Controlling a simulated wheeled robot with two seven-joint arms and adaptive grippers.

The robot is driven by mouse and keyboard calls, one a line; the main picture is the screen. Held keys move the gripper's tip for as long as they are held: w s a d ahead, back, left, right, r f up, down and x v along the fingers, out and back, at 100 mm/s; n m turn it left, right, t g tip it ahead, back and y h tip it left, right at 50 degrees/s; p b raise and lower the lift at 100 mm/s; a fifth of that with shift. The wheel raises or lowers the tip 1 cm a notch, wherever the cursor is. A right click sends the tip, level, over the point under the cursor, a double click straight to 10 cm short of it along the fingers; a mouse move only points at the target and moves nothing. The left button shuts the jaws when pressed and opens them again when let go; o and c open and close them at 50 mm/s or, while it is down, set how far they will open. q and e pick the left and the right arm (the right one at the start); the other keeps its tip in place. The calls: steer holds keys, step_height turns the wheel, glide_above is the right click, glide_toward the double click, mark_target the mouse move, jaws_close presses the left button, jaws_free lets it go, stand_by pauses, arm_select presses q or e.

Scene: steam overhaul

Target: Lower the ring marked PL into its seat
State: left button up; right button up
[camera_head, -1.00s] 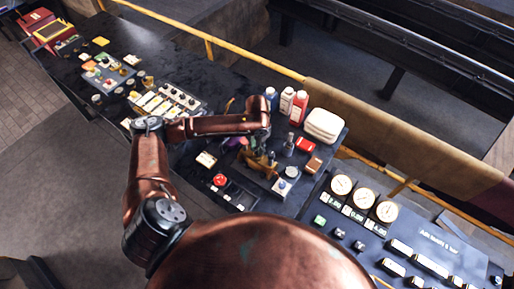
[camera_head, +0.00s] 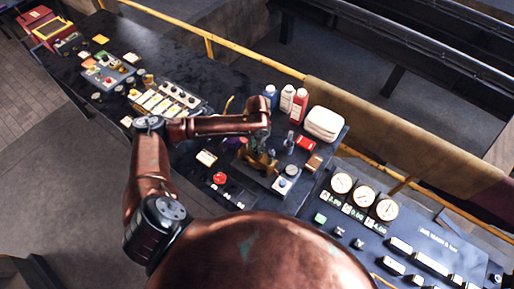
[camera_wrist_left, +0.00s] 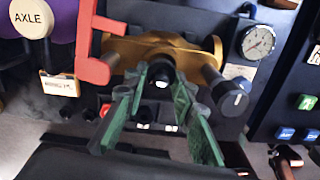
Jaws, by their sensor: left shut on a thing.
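My left gripper (camera_wrist_left: 160,95) has green fingers, closed around a dark round piece (camera_wrist_left: 161,68) in the left wrist view. No PL mark is readable on this piece, so I cannot tell whether it is the ring. Behind it is a brass-coloured body (camera_wrist_left: 125,48), which also shows below the hand in the head view (camera_head: 262,165). The fingers hide part of this body. I cannot make out a seat, or whether the piece touches the brass. In the head view my left gripper (camera_head: 258,150) is small and partly hidden by the arm. My right gripper is not in view.
A red bracket-like part (camera_wrist_left: 95,50) stands close left of the fingers. A black knob (camera_wrist_left: 232,95) and gauge (camera_wrist_left: 257,42) are at right. A cream AXLE knob (camera_wrist_left: 32,18) is at upper left. Bottles (camera_head: 299,107) and folded white cloths (camera_head: 324,124) stand behind the work area.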

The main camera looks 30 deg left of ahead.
arm_select(q)
steer(key=shift+f, duration=0.3)
steer(key=shift+f, duration=0.35)
steer(key=o, duration=1)
steer(key=shift+o, duration=0.4)
steer(key=shift+o, duration=1.1)
steer(key=shift+r, duration=0.1)
